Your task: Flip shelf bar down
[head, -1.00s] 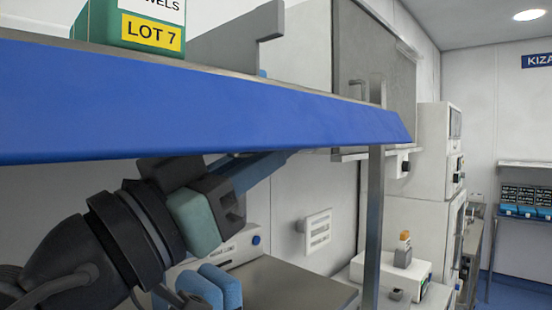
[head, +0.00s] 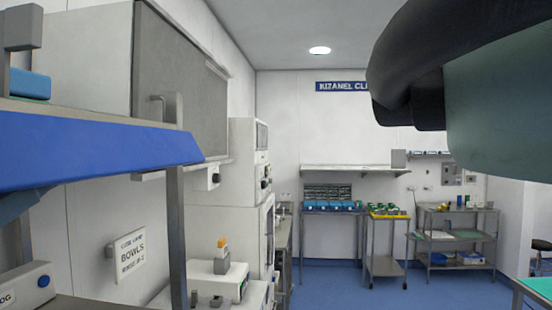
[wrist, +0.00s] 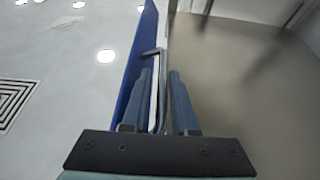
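The blue shelf bar (head: 95,150) runs along the front edge of the shelf at the left of the head view. Its face stands upright, and its left part is cut off. In the wrist view the blue bar (wrist: 141,58) is a thin strip to the left of my gripper (wrist: 162,78). My gripper's two blue fingers are apart, with a thin grey bent rod or edge between them. I cannot tell whether they touch it. A small blue-grey piece (head: 14,206) under the shelf in the head view looks like my gripper's end; the rest of it is out of frame.
A shelf post (head: 176,240) stands below the bar's right end. A grey panel with a handle (head: 180,75) is behind it. A white machine (head: 218,278) sits low behind the post. My arm link fills the upper right. Blue floor (head: 340,288) is open toward the back tables.

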